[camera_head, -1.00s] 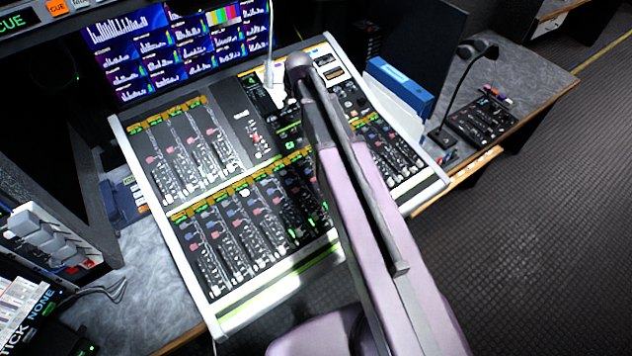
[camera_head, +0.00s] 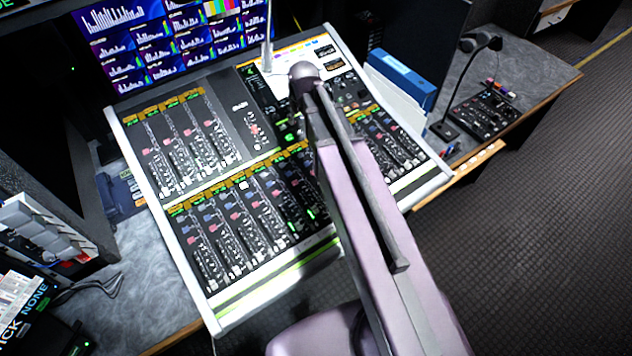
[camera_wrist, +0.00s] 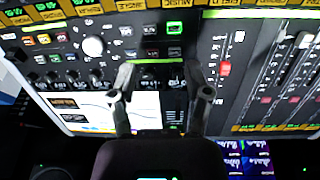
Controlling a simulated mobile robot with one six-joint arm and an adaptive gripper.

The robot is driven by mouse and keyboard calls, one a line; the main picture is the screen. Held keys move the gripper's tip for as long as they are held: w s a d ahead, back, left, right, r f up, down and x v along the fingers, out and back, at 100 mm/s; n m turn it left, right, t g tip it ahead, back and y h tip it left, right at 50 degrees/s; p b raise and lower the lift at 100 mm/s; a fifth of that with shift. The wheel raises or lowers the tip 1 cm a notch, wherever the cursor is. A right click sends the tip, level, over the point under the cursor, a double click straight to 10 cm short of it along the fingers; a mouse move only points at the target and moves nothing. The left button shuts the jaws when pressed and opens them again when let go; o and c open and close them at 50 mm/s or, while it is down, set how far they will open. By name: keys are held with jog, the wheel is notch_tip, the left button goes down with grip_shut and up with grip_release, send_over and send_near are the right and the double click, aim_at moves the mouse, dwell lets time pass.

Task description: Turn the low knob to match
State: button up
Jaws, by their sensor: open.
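The mixing console (camera_head: 222,304) carries sliders, buttons and knobs. In the wrist view, a row of small dark knobs (camera_wrist: 52,76) lies left of my gripper (camera_wrist: 158,82), with a larger pale knob (camera_wrist: 97,73) beside it. I cannot tell which one is the low knob, and its markings are too small to read. My gripper is open and empty, its two fingers over the panel near a lit screen (camera_wrist: 90,108). Whether the fingertips touch the panel is unclear. In the head view my arm hides the gripper and the console's middle.
Monitors (camera_head: 165,40) stand behind the console. A blue binder (camera_head: 402,78) and a gooseneck microphone (camera_head: 482,42) are at the right. A keypad unit (camera_head: 485,113) sits on the right desk. Boxes and cables lie at the lower left. Open floor lies at the right.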

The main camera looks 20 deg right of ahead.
jog(key=s+f+m+g+b, duration=0.1)
jog(key=s+f+b, duration=0.1)
jog(key=s, duration=0.3)
jog(key=s+f+m+g+b, duration=0.1)
jog(key=s+f+b, duration=0.2)
jog(key=s+f, duration=0.1)
jog(key=s+f+m+g+b, duration=0.1)
jog(key=s+f+b, duration=0.1)
jog(key=s, duration=0.4)
jog(key=shift+f+b, duration=0.35)
jog(key=shift+f, duration=0.1)
jog(key=shift+s+f, duration=0.25)
jog(key=shift+s, duration=0.3)
jog(key=shift+s+r, duration=0.1)
jog(key=shift+s, duration=0.35)
